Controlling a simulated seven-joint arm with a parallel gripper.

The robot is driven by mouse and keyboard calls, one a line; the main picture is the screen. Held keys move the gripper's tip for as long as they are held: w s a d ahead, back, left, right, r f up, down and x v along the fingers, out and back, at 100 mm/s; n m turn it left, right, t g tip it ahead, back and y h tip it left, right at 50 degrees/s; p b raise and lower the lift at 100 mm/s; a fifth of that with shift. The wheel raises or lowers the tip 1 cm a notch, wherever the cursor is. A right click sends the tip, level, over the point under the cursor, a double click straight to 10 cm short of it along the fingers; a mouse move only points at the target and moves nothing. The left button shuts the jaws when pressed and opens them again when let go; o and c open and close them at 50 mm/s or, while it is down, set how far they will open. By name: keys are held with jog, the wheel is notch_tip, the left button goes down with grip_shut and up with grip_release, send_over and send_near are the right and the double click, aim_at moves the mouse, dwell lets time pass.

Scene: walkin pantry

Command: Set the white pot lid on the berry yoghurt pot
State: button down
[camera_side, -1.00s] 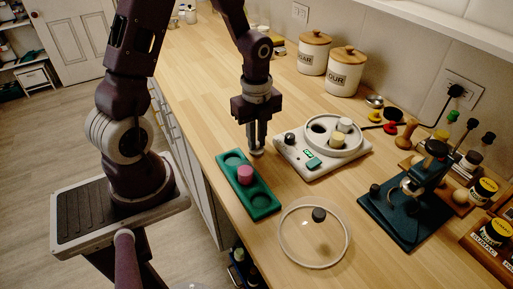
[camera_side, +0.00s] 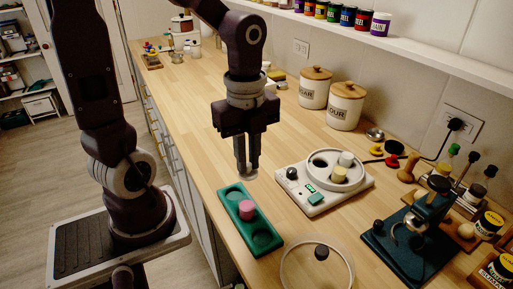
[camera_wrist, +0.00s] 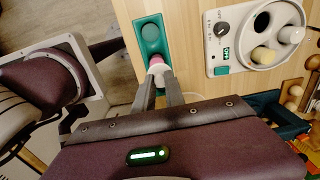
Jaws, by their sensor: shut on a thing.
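The berry yoghurt pot (camera_side: 247,210) is pink and stands upright in the middle hollow of a green tray (camera_side: 262,262). My gripper (camera_side: 247,168) is shut on the white pot lid (camera_side: 248,175), a small pale disc at the fingertips, held above the tray's far end. In the wrist view the lid (camera_wrist: 160,69) sits between the fingertips of my gripper (camera_wrist: 160,75). The pink pot (camera_wrist: 155,59) shows just behind it there, partly hidden. The lid and the pot look apart in the side view.
A white yoghurt maker (camera_side: 310,203) holding a white pot (camera_side: 346,159) and a cream pot (camera_side: 339,175) stands right of the tray. A clear domed cover (camera_side: 318,272) lies in front. A dark green press (camera_side: 412,235) stands at the right. Two canisters (camera_side: 345,105) stand behind.

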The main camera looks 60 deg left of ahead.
aim_at(246, 177)
jog(key=shift+s+d, duration=0.35)
jog(key=shift+s, duration=0.05)
jog(key=shift+f, duration=3.2)
jog(key=shift+f, duration=0.45)
jog(key=c, duration=1.3)
grip_release()
jog(key=shift+o, duration=0.3)
jog(key=o, duration=0.4)
jog(key=shift+r, duration=0.1)
